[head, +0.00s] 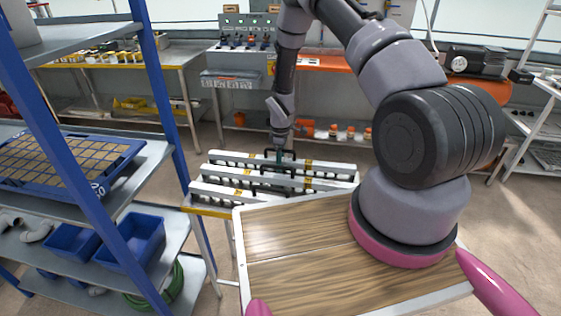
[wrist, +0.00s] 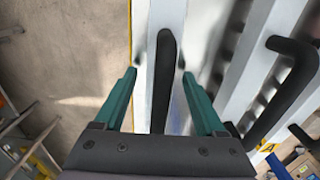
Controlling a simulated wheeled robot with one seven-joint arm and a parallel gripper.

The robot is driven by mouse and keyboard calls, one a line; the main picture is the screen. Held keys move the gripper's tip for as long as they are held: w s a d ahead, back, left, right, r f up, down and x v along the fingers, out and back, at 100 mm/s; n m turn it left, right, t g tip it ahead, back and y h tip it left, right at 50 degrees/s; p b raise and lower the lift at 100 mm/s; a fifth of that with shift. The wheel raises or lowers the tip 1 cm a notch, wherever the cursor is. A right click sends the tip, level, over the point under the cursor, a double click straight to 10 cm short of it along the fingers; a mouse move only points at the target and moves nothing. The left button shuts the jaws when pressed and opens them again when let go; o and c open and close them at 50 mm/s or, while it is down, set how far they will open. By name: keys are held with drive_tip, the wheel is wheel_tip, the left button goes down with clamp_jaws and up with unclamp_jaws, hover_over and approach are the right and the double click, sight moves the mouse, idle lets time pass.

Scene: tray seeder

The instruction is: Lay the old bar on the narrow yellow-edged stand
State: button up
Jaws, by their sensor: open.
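Several pale bars with black loop handles lie side by side on a yellow-edged stand (head: 213,208) in the head view. The far bar (head: 235,157), a middle bar (head: 225,172) and the near bar (head: 215,190) look alike; I cannot tell which is the old one. My gripper (head: 279,157) is over the far bar. In the wrist view my gripper (wrist: 160,76) is open, its teal fingers on either side of the black handle (wrist: 164,90) of a white bar. I cannot tell whether they touch it. A yellow edge (wrist: 130,45) runs beside this bar.
A wood-topped surface with a white rim (head: 237,250) is in front of me. A blue shelf rack (head: 95,190) holds a blue tray (head: 95,188) and bins at left. A workbench (head: 335,64) stands behind; open floor (head: 510,210) lies at right.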

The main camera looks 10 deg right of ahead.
wheel_tip(320, 180, up, 11)
drive_tip(key=shift+f, duration=0.2)
drive_tip(key=s+d+r+m+t, duration=0.1)
drive_tip(key=s+r+m, duration=0.15)
drive_tip(key=r, duration=0.75)
drive_tip(key=s+d+r+m+t, duration=0.1)
drive_tip(key=d+r+m, duration=0.15)
drive_tip(key=r, duration=0.75)
drive_tip(key=s+d+r+m+t, duration=0.1)
drive_tip(key=s+r+m, duration=0.15)
drive_tip(key=r, duration=0.75)
drive_tip(key=s+r+m+t+y, duration=0.1)
drive_tip(key=s+r+m, duration=0.4)
drive_tip(key=s, duration=0.6)
drive_tip(key=s+d+r+m+t+y, duration=0.1)
drive_tip(key=s+r+m+t, duration=0.2)
drive_tip(key=s+r, duration=0.7)
drive_tip(key=shift+s+d+r+m, duration=0.2)
drive_tip(key=shift+s+m, duration=0.4)
drive_tip(key=shift+m, duration=0.55)
